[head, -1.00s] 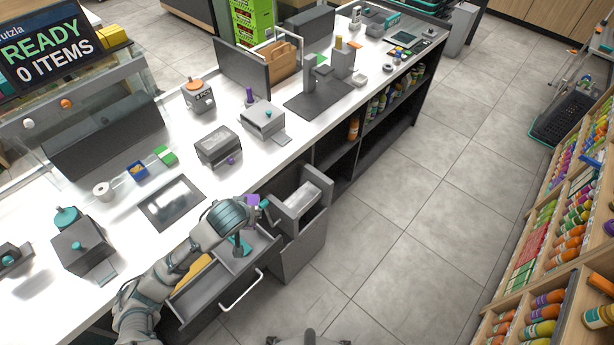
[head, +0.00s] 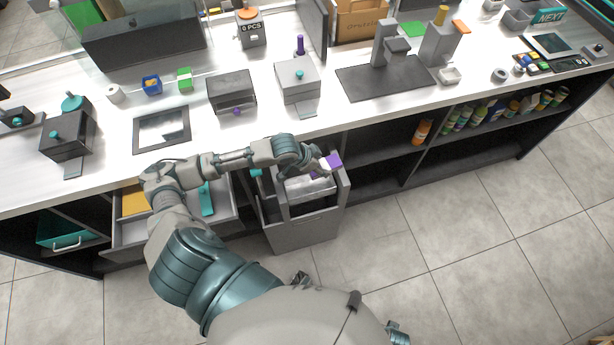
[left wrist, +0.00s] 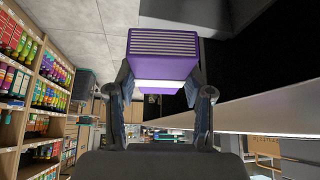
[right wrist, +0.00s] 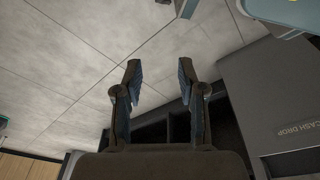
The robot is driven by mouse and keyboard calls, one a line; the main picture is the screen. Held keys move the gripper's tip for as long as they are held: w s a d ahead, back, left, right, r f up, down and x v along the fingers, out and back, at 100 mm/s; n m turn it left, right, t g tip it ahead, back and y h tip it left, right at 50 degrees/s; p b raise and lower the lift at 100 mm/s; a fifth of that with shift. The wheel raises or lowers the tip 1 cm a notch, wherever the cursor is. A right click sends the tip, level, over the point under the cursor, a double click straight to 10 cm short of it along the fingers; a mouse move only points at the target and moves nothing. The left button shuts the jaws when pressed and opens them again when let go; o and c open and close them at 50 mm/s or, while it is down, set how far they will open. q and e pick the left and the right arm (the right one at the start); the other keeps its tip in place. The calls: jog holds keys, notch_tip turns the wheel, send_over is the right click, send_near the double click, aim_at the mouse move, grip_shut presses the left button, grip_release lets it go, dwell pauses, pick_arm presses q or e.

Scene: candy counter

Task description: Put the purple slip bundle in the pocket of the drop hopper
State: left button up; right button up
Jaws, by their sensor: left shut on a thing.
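The purple slip bundle (head: 334,161) is at the tip of my left gripper (head: 318,168). In the left wrist view the bundle (left wrist: 163,50) sits between the two fingers, which are shut on it; its striped face and a pale band show. The drop hopper (head: 300,232) is the open grey bin pulled out under the counter; its CASH DROP front (right wrist: 296,130) shows in the right wrist view. The bundle is over the hopper's right back part, and I cannot tell its height above the rim. My arm partly hides the pocket. My right gripper (right wrist: 160,72) is open and empty, over the floor beside the hopper.
An open drawer (head: 222,222) with a yellow and a teal item lies left of the hopper, under my left arm. The counter edge (head: 380,122) runs just behind. Grey lidded boxes (head: 297,80) stand on the counter. The floor (head: 440,240) to the right is clear.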

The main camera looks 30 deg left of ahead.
pick_arm(q)
jog(key=a+f+m+b, duration=0.1)
jog(key=a+f+b, duration=0.35)
jog(key=f, duration=0.35)
jog(key=h+b, duration=0.1)
jog(key=b, duration=0.2)
send_over(296, 182)
jog(key=s+d, duration=0.2)
jog(key=d, duration=0.1)
jog(key=shift+f, duration=4.75)
jog(key=shift+w+d+f+m+b, duration=0.15)
jog(key=shift+d+f+m+b, duration=0.3)
jog(key=shift+f, duration=0.6)
jog(key=shift+a+f, duration=0.1)
jog(key=shift+a, duration=0.1)
pick_arm(e)
jog(key=w+r+t, duration=0.1)
jog(key=w+r, duration=0.1)
jog(key=r, duration=0.6)
jog(key=w+a+r+t, duration=0.1)
jog(key=w+r, duration=0.2)
jog(key=r, duration=0.4)
jog(key=shift+a+r+t+y, duration=0.25)
jog(key=shift+r+t+y, duration=0.05)
jog(key=shift+r, duration=0.1)
